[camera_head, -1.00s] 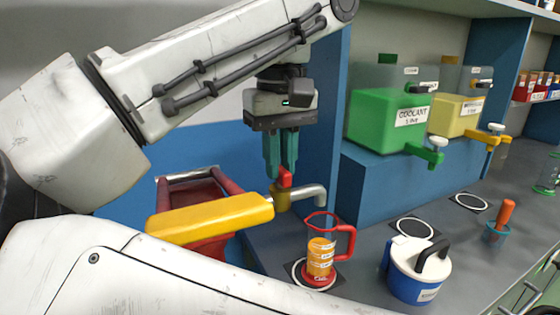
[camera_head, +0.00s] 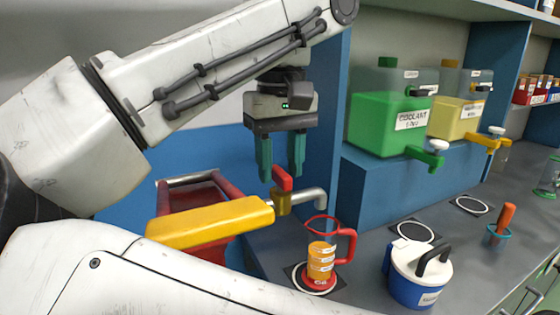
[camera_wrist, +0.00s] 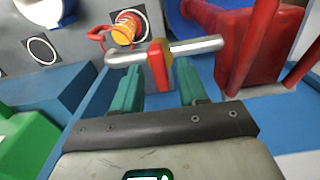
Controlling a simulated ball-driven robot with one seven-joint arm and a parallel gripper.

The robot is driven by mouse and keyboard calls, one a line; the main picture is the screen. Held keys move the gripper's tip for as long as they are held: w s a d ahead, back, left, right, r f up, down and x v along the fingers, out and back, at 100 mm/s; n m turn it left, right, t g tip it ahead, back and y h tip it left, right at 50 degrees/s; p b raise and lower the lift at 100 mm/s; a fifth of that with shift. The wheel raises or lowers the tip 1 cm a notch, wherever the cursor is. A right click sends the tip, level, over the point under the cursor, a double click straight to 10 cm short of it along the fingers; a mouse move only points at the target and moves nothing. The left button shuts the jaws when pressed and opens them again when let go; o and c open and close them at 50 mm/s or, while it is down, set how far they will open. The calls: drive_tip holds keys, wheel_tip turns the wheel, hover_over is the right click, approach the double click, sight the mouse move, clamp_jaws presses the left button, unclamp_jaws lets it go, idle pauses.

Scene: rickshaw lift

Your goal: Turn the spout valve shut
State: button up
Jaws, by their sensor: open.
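The spout is a grey metal pipe (camera_head: 309,196) with a brass body, bent over a red-rimmed measuring jug (camera_head: 321,262) that holds orange liquid. The red valve handle (camera_head: 282,178) sits on top of the brass body. My gripper (camera_head: 281,172) is open, pointing down, with its teal fingers on either side of the handle. In the wrist view the red handle (camera_wrist: 158,64) shows between the open fingertips (camera_wrist: 159,75), apart from both. The pipe (camera_wrist: 192,46) runs across just beyond them. The jug also shows there (camera_wrist: 125,30).
A blue-and-white lidded pot (camera_head: 418,275) stands right of the jug. A green coolant tank (camera_head: 385,122) and a yellow tank (camera_head: 452,115) sit on the raised blue shelf behind. A red frame (camera_head: 190,195) stands to the left.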

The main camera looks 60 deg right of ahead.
sight(280, 170)
wheel_tip(280, 170, up, 11)
drive_tip(key=p, duration=0.1)
idle(0.3)
drive_tip(key=shift+f, duration=0.15)
idle(0.4)
